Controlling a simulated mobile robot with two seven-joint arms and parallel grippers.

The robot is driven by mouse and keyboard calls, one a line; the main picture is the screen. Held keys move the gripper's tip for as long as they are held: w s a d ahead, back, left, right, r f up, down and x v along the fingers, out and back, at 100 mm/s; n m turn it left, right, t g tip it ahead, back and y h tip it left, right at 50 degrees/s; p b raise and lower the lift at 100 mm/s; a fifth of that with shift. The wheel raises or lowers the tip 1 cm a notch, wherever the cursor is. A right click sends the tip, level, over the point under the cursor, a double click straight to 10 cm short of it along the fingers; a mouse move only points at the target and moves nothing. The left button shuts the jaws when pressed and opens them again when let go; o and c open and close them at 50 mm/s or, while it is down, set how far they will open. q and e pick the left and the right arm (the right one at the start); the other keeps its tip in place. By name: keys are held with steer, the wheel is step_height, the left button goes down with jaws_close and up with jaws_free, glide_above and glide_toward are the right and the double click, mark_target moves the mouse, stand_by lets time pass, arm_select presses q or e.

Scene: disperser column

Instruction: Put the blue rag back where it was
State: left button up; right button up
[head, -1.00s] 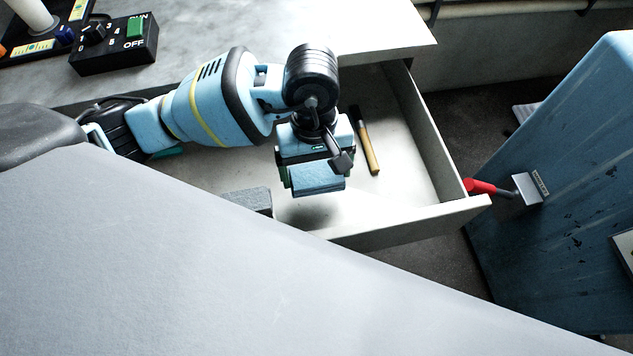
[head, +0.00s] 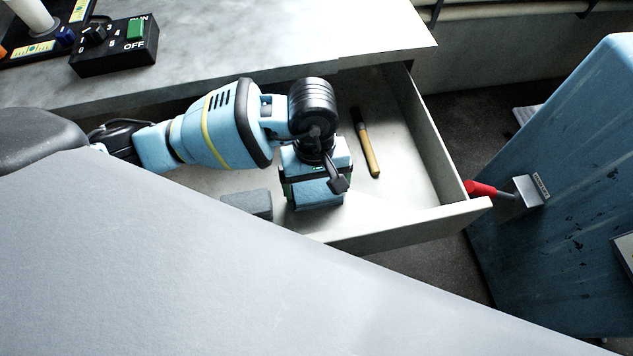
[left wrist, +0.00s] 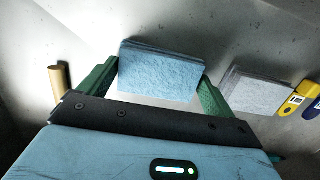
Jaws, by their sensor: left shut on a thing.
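The blue rag (left wrist: 160,72) is a folded, flat block of cloth between the green fingers of my left gripper (left wrist: 158,84) in the left wrist view. In the head view my left gripper (head: 315,200) points down into the open drawer (head: 420,228), near its front wall. It is shut on the rag (head: 318,194), which is low in the drawer. I cannot tell whether the rag touches the drawer floor. My right gripper is not in view.
A grey folded cloth (head: 250,204) lies left of my gripper in the drawer. A marker-like stick (head: 367,145) lies to the right. A yellow tool (left wrist: 303,97) shows beside the grey cloth. A blue cabinet (head: 560,200) with a red handle (head: 482,188) stands right of the drawer.

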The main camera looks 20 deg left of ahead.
arm_select(q)
steer(key=shift+f, duration=0.25)
steer(key=o, duration=0.7)
steer(key=shift+r, duration=0.1)
steer(key=r, duration=0.4)
steer(key=w+r, duration=0.1)
steer(key=r, duration=0.3)
steer(key=a+r, duration=0.1)
steer(key=r, duration=0.3)
steer(key=shift+w+r, duration=0.1)
steer(key=shift+w, duration=0.15)
